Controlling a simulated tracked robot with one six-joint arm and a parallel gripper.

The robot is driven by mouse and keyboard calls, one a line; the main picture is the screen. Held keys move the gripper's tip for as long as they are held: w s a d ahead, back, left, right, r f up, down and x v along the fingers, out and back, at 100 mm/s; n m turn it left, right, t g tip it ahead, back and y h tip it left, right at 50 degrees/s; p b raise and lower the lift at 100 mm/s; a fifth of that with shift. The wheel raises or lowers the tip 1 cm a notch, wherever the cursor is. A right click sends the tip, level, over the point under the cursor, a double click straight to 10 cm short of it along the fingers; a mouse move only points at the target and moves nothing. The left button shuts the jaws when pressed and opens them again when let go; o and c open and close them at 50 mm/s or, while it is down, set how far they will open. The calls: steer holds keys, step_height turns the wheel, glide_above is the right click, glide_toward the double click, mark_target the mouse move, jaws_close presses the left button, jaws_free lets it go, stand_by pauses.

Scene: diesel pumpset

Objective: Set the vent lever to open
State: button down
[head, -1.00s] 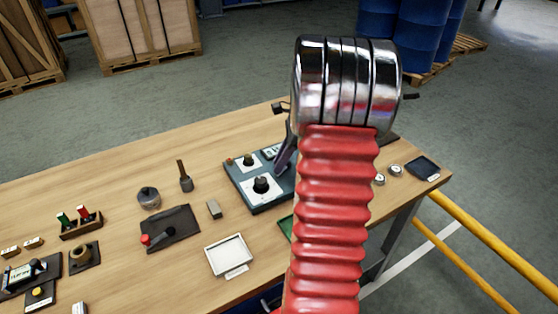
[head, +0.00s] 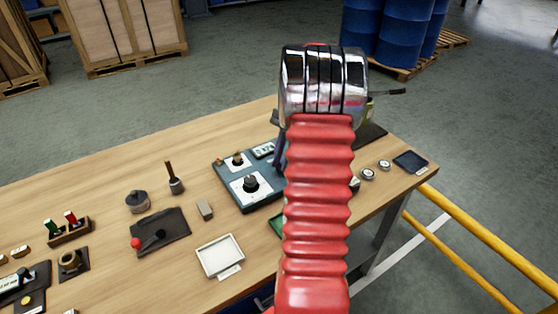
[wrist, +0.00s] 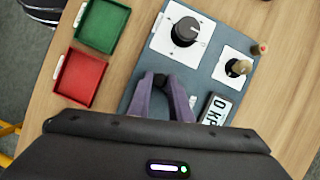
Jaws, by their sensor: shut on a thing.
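My gripper (wrist: 160,82) shows in the wrist view as two purple fingers close together over the blue-grey panel (wrist: 137,98). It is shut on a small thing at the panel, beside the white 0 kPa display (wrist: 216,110). The held thing is hidden between the fingers; its place on the panel fits the vent lever, but its setting cannot be read. The panel also carries a large black knob (wrist: 185,30) and a smaller knob with a beige tip (wrist: 238,68). In the head view, my red arm covers the right part of the panel (head: 228,181).
Green (wrist: 103,24) and red (wrist: 80,78) trays lie beside the panel. A black plate (head: 172,225) with a red-knobbed lever, a white tray (head: 220,256) and a grey block (head: 205,209) lie to the left. Bare wood separates these. A yellow rail (head: 480,237) runs right of the table.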

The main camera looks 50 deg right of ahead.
steer(key=shift+d+n, duration=0.15)
steer(key=shift+n, duration=0.15)
steer(key=c, duration=1.6)
jaws_free()
steer(key=v, duration=1.3)
steer(key=shift+d+r, duration=0.1)
steer(key=shift+r, duration=0.25)
steer(key=shift+s, duration=0.1)
